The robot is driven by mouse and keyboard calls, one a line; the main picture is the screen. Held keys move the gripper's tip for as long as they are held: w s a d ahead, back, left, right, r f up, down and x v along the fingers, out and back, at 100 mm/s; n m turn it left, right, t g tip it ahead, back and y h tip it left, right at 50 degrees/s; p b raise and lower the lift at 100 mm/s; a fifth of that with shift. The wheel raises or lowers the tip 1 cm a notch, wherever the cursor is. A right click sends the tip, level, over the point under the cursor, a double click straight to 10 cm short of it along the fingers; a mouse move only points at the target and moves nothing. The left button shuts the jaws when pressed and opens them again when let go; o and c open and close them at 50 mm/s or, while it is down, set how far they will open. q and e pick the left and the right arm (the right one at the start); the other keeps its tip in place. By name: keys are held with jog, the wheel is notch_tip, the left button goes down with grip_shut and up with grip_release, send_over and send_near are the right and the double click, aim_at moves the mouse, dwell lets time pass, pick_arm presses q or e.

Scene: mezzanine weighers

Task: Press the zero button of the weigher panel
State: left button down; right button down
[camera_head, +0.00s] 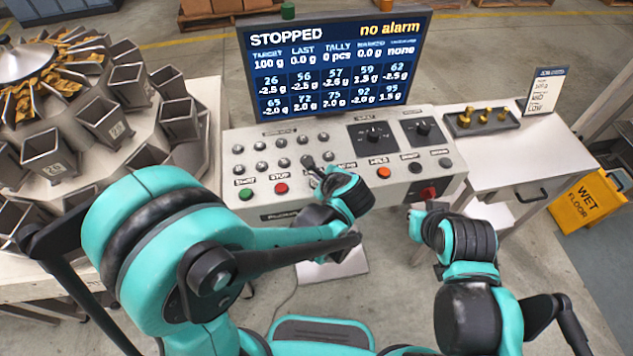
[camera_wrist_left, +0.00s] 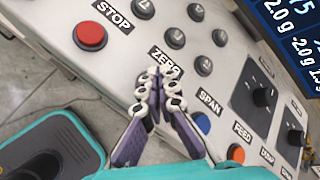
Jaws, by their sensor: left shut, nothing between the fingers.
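The weigher panel (camera_head: 235,208) is a pale sloped console with rows of buttons. In the left wrist view the ZERO label (camera_wrist_left: 164,62) shows just beyond my left fingertips. The zero button itself is hidden behind those fingers. My left gripper (camera_head: 311,164) is shut and empty, its tips over the button row between the red STOP button (camera_head: 281,188) and the HOLD-side orange button (camera_head: 384,172). It also shows in the wrist view (camera_wrist_left: 157,84). Whether the tips touch the button cannot be told. My right gripper (camera_head: 432,207) is near the panel's front right, its fingers unclear.
The screen (camera_head: 335,66) reads STOPPED and no alarm. A blue button (camera_wrist_left: 202,123) sits close beside the left fingers. A multihead weigher (camera_head: 60,120) stands left. A side table (camera_head: 530,155) holds a tray of brass weights (camera_head: 481,122). A wet floor sign (camera_head: 588,200) stands right.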

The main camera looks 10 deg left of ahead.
pick_arm(q)
jog(key=shift+f+b, duration=0.45)
jog(key=shift+f, duration=0.05)
dwell(0.7)
jog(key=shift+r, duration=0.1)
jog(key=shift+r+p, duration=0.65)
jog(key=shift+r, duration=0.1)
notch_tip(320, 180, up, 5)
jog(key=p, duration=0.4)
jog(key=shift+r, duration=0.1)
dwell(0.8)
